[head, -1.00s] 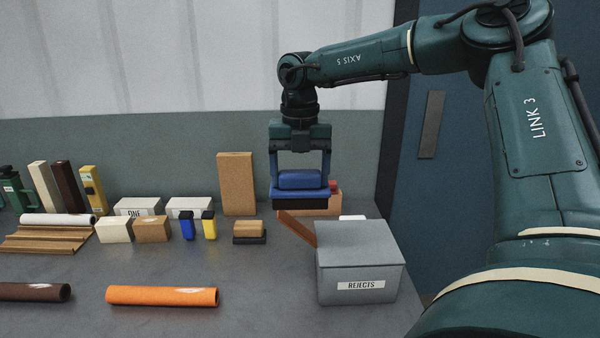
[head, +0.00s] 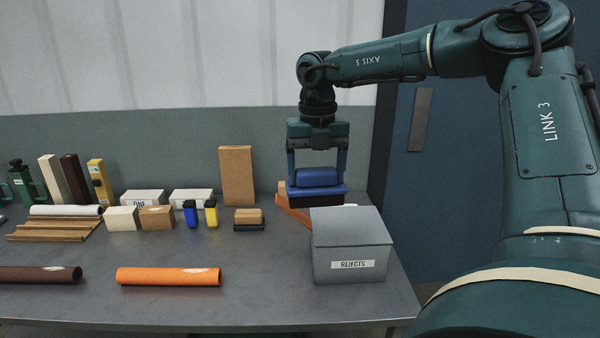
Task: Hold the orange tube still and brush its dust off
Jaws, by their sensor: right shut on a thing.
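The orange tube (head: 165,277) lies on its side near the table's front edge. A pale dusty patch shows on its upper side near the right end. My right gripper (head: 317,180) is shut on a blue block-shaped brush (head: 318,188) with a dark underside. It is behind the grey bin and well to the right of the tube. I cannot tell whether the brush touches anything below it. My left gripper is not in view, and nothing holds the tube.
A lidded grey bin marked REJECTS (head: 350,250) stands at the right, with a reddish-brown crate (head: 293,210) behind it. A dark brown tube (head: 38,275) lies at left. The table between the tube and bin is clear.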

